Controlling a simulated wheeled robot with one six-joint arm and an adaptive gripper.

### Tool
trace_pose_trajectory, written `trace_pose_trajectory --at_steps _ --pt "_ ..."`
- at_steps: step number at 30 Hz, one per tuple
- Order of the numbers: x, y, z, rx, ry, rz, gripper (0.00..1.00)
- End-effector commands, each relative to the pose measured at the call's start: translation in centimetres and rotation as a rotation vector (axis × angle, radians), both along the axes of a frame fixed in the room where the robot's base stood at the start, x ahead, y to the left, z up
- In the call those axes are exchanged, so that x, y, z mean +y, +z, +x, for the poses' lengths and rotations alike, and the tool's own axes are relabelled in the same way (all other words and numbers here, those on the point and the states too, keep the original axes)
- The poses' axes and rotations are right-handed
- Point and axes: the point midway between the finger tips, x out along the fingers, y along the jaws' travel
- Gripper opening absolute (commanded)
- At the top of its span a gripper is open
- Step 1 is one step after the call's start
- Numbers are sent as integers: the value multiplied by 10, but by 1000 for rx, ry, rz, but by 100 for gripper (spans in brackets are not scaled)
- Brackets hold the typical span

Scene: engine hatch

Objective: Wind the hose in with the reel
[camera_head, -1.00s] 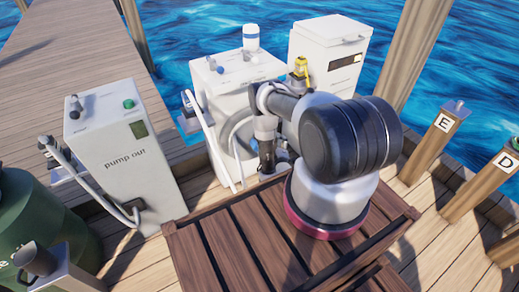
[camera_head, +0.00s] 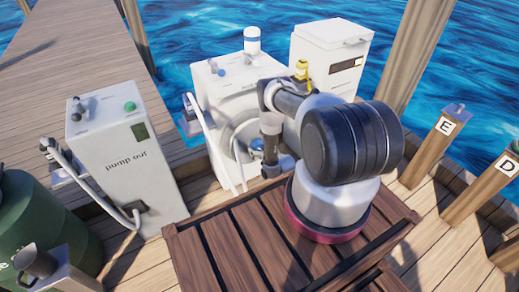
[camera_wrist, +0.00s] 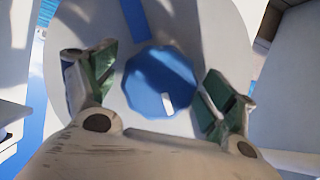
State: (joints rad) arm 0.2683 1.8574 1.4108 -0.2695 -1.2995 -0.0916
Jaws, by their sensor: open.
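The hose reel shows in the head view as a pale grey round rim (camera_head: 231,130) on the front of the middle white pedestal (camera_head: 222,87). In the wrist view a large pale disc (camera_wrist: 203,28) fills the middle, with a faceted blue knob (camera_wrist: 155,78) at its centre and a small white mark on the knob. My gripper (camera_wrist: 160,70) is open, its green-padded fingers on either side of the knob, with gaps showing. A white hose (camera_head: 207,135) hangs at the pedestal's left side. In the head view my arm hides part of the reel.
A "pump out" pedestal (camera_head: 128,165) with its own hose stands at the left, near a green tank (camera_head: 40,225). A white cabinet (camera_head: 327,60) stands right of the reel pedestal. Posts marked E (camera_head: 440,140) and D (camera_head: 495,180) are at the right. Water lies behind.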

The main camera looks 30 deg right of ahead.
Motion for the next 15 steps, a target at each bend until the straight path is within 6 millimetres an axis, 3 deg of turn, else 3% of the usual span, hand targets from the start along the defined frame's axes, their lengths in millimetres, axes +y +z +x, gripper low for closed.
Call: trace_pose_trajectory --at_steps 11,15 --pt "0 -3 8 -1 0 -1 83" --pt "0 -2 8 -1 0 -1 57"
